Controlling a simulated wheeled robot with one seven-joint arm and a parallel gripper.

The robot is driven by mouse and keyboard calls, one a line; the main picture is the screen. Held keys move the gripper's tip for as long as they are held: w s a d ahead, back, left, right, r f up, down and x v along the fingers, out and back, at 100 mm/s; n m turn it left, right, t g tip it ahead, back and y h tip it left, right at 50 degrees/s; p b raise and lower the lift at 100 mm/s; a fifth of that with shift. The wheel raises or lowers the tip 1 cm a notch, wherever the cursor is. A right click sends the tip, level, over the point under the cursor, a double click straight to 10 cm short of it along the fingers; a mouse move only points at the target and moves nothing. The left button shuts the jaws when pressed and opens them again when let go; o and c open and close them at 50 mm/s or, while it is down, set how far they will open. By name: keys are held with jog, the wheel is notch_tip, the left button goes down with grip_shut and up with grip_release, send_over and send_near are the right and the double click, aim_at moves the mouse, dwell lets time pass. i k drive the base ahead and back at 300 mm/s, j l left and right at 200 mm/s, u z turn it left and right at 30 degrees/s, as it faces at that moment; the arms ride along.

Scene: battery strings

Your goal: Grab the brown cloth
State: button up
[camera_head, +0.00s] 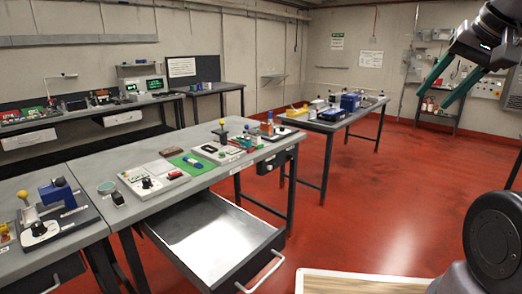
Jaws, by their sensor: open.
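A small dark brown item (174,152), which looks like the folded brown cloth, lies flat near the back edge of the grey workbench (150,205). It is too small to make out its folds.
An open, empty metal drawer (213,240) juts from the bench front. Boxed instruments stand around the brown item, including a white unit with a black knob (148,182). Another table (335,121) stands at the back right. The red floor (372,210) is clear.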

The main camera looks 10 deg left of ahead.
aim_at(167, 152)
jog(key=i+l+z, duration=0.1)
jog(key=i+z, duration=0.55)
jog(key=z, duration=0.15)
jog(key=i+u, duration=0.15)
jog(key=i, duration=0.3)
jog(key=i+l+u, duration=0.15)
jog(key=i, duration=0.3)
jog(key=i+u, duration=0.25)
jog(key=u, duration=0.2)
jog(key=i+u, duration=0.25)
jog(key=u, duration=0.2)
jog(key=i+l+u, duration=0.15)
jog(key=u, duration=0.3)
jog(key=i+l+u, duration=0.25)
jog(key=u, duration=0.2)
jog(key=i+l+u, duration=0.2)
jog(key=u, duration=0.25)
jog(key=i+l+u, duration=0.3)
jog(key=u, duration=0.15)
jog(key=i+l+u, duration=0.2)
jog(key=l+u, duration=0.25)
jog(key=i+l+u, duration=0.1)
jog(key=l+u, duration=0.3)
